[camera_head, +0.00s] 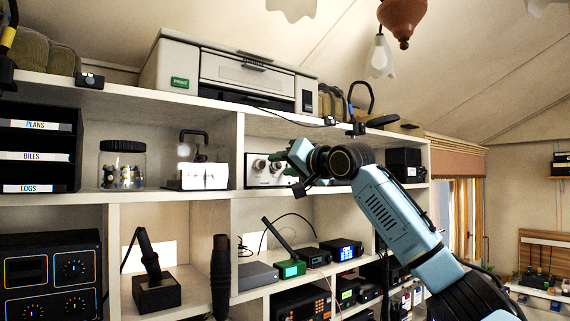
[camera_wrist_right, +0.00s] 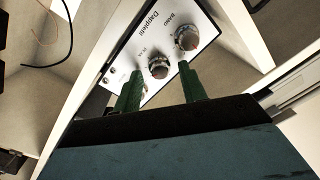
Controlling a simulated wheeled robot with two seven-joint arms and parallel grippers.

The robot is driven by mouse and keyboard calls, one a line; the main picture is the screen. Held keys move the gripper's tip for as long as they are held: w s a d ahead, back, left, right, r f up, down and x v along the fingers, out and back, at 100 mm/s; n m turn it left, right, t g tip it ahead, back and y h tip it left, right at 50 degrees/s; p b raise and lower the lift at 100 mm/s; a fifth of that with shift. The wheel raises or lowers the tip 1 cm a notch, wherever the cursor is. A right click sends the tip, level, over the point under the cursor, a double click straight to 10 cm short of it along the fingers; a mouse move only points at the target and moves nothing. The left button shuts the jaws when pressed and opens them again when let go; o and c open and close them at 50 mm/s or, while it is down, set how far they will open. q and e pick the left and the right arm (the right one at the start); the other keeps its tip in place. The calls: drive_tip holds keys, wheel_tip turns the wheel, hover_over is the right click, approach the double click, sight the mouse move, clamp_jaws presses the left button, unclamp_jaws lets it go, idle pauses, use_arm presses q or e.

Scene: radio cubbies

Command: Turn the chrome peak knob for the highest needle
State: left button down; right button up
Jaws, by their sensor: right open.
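A white box with knobs (camera_head: 256,181) sits in the upper middle cubby. Its tilted panel (camera_wrist_right: 133,52) fills the top of the right wrist view. One silvery knob (camera_wrist_right: 187,38) is beside the word BAND; another knob (camera_wrist_right: 158,67) is lower on the panel. A further round part beside the left finger is partly hidden. I cannot read a peak label, and I see no needle clearly. My right gripper (camera_head: 296,160) is in front of the box's right side. Its two green fingers (camera_wrist_right: 159,80) are apart, with nothing clearly held between them. My left gripper is out of view.
Shelf boards and upright dividers (camera_head: 238,150) frame the cubby closely. A clear jar (camera_head: 122,165) stands to the left. A large printer (camera_head: 235,72) is on top. Several radios, including one with a blue screen (camera_head: 343,250), sit on the shelf below.

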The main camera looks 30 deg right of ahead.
drive_tip(key=shift+c, duration=0.4)
clamp_jaws()
drive_tip(key=shift+n, duration=1.1)
drive_tip(key=shift+o, duration=0.4)
unclamp_jaws()
drive_tip(key=shift+s, duration=0.15)
